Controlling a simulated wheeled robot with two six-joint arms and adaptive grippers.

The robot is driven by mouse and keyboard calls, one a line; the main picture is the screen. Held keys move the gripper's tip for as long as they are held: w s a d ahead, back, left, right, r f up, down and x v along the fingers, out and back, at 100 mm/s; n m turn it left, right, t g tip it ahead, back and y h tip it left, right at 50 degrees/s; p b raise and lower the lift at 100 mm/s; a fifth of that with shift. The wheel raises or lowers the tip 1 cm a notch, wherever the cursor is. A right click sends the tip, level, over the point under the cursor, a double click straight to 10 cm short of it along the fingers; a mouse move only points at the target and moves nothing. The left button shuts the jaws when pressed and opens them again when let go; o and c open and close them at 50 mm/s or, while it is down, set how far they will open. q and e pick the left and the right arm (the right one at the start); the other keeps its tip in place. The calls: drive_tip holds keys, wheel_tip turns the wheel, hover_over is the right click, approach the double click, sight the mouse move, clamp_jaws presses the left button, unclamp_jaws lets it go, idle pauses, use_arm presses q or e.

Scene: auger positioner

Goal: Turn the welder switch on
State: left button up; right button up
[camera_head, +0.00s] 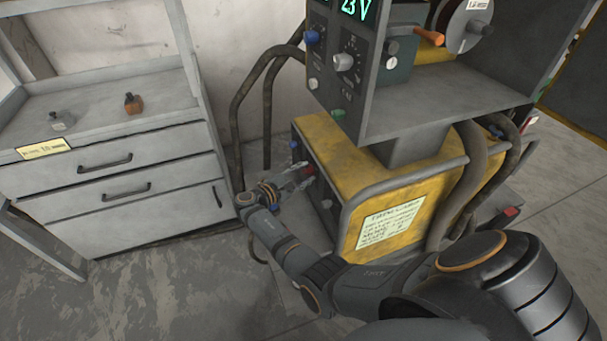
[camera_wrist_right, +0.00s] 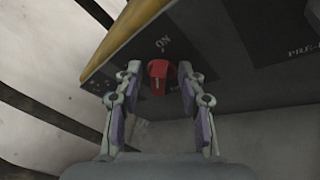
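The welder is a yellow and grey machine (camera_head: 350,150) in the middle of the head view. Its red switch (camera_wrist_right: 160,73) sits on a dark panel in the right wrist view, just below the letters "ON". The switch also shows small and red in the head view (camera_head: 309,170). My right gripper (camera_head: 296,180) reaches the welder's front face. In the right wrist view the two fingers of this gripper (camera_wrist_right: 160,88) are apart, one on each side of the switch, with visible gaps. Whether the fingertips touch the panel is unclear. My left gripper is not in view.
Dark cables (camera_head: 268,95) hang by the welder. A control box with knobs (camera_head: 345,62) is above. Bare floor lies in front of the cabinet.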

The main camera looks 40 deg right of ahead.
wheel_tip(320, 180, up, 10)
idle(0.5)
idle(0.3)
